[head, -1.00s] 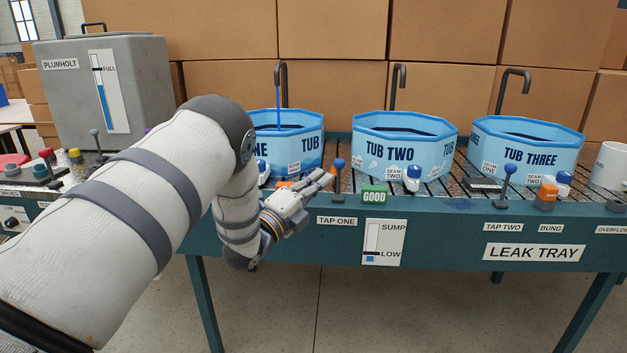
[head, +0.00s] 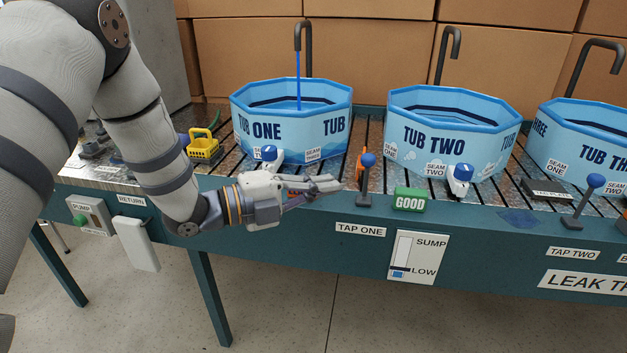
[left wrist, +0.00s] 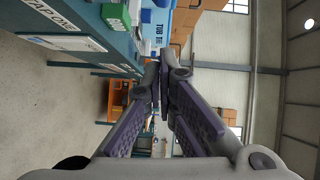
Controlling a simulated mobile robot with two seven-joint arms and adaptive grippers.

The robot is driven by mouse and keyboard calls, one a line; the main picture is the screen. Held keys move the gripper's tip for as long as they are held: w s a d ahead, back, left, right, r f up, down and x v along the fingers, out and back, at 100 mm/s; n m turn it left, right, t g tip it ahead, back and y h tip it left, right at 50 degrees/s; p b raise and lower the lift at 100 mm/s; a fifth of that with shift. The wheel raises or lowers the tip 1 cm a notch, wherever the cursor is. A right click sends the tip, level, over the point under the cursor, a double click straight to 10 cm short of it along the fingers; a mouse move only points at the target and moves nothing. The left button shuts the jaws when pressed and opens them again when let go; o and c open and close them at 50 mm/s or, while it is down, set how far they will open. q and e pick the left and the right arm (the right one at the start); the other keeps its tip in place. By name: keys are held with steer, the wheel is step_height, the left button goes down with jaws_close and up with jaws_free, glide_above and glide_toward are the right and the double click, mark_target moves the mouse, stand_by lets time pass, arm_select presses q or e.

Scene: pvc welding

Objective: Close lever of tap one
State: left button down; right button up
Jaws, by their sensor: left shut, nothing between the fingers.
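The lever of tap one (head: 366,182) is a dark upright post with a blue ball on top, on the front edge of the bench above the "TAP ONE" label (head: 360,229). My left gripper (head: 333,184) is shut and empty, lying nearly level with its fingertips pointing right, a little left of the lever and apart from it. Its shut fingers also show in the left wrist view (left wrist: 160,88), where I cannot make out the lever. A blue stream runs from the spout (head: 304,50) into tub one (head: 290,124). My right gripper is out of view.
A green "GOOD" block (head: 409,200) stands just right of the lever. A blue-capped white bottle (head: 268,158) and an orange item partly behind my fingers are close by. Tub two (head: 448,135) stands behind to the right. The sump gauge (head: 416,257) hangs below the front edge.

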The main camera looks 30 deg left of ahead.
mark_target(366, 177)
arm_select(q)
steer(key=w+d+b, duration=0.1)
steer(key=w+d, duration=0.2)
steer(key=w, duration=0.5)
steer(key=shift+w+f, duration=0.3)
steer(key=shift+f, duration=0.05)
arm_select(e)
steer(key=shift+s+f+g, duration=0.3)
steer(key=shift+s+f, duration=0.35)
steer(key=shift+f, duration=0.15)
arm_select(q)
steer(key=shift+d, duration=0.1)
steer(key=shift+w+a+r, duration=0.15)
steer(key=shift+w+r, duration=0.1)
steer(key=shift+w, duration=0.25)
steer(key=shift+w+a+r, duration=0.1)
steer(key=shift+w+r, duration=0.1)
steer(key=shift+w, duration=0.3)
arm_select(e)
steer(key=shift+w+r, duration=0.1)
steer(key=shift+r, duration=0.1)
